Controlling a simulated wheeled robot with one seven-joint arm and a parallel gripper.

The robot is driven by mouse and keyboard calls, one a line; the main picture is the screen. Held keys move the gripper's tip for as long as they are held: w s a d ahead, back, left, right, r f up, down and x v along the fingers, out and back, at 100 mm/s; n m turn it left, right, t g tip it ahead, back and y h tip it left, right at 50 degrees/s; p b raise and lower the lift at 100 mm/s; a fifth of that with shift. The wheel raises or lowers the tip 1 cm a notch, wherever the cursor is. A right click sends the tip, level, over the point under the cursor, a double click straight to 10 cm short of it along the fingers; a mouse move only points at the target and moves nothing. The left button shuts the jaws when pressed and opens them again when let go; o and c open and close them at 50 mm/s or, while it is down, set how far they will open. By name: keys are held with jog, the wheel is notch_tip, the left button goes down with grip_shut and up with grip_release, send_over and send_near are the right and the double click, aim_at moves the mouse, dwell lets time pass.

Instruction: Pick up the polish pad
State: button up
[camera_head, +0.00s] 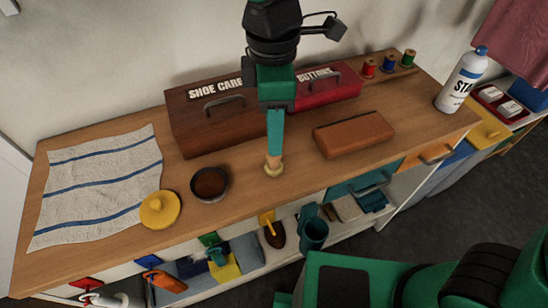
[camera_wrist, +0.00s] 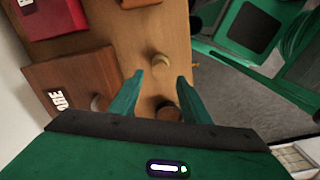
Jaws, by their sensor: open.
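The polish pad, a small round cream pad with an upright wooden handle (camera_head: 274,168), stands on the wooden counter, in front of the gap between the two boxes. My gripper (camera_head: 275,153) points down just above it in the head view, where the fingers overlap and partly cover the handle. In the wrist view my gripper (camera_wrist: 160,77) is open, with its two teal fingers apart. The pad (camera_wrist: 161,61) shows there just past the fingertips, roughly in line with the gap. I cannot tell whether the fingers reach around the handle. Nothing is held.
A brown shoe care box (camera_head: 195,125) and a red button box (camera_head: 325,88) stand behind. A brown case (camera_head: 353,134) lies right; a dark bowl (camera_head: 210,183), yellow lid (camera_head: 160,210) and striped cloth (camera_head: 98,180) lie left. The counter's front edge is close to the pad.

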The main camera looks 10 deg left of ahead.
aim_at(274, 161)
jog(key=shift+d+f, duration=0.15)
jog(key=shift+f, duration=3.75)
jog(key=shift+c, duration=0.6)
grip_shut()
